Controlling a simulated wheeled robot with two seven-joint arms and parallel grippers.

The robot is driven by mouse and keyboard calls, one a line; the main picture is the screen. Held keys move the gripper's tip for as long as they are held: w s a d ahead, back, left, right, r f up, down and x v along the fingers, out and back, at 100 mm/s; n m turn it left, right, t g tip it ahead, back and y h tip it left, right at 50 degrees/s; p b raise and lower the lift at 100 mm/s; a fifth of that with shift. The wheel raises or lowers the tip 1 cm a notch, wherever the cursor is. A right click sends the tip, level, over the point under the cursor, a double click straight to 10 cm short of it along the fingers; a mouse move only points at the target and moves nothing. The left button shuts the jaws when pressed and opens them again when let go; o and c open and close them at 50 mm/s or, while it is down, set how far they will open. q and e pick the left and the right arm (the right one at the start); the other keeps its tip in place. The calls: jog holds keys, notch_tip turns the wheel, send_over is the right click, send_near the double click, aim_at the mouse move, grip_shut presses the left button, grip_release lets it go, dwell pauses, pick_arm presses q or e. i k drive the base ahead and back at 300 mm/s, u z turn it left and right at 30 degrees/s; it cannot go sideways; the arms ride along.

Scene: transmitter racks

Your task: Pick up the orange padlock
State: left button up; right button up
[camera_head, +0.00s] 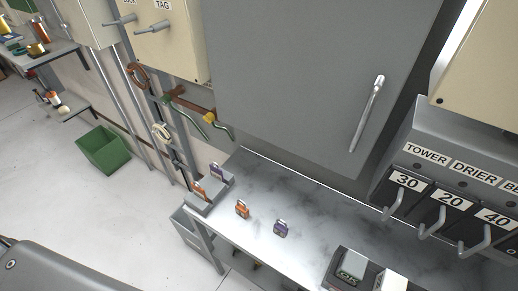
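An orange padlock (242,210) stands on the light grey metal table (310,220), a little in from its left end. A second orange padlock (199,191) is at the small grey tray (210,197) on the table's left end; its lower part is partly hidden. Neither of my grippers shows in this view.
A purple padlock (281,228) stands right of the loose orange one; another purple padlock (217,172) is at the tray. Dark boxes (352,265) stand at the table's front right. A grey cabinet door (310,80) and a hook panel (455,190) rise behind.

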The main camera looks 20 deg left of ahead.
aim_at(241, 209)
jog(key=u, duration=0.8)
jog(key=k, duration=1.95)
jog(key=z, duration=0.75)
jog(key=i, duration=1)
jog(key=z, duration=0.05)
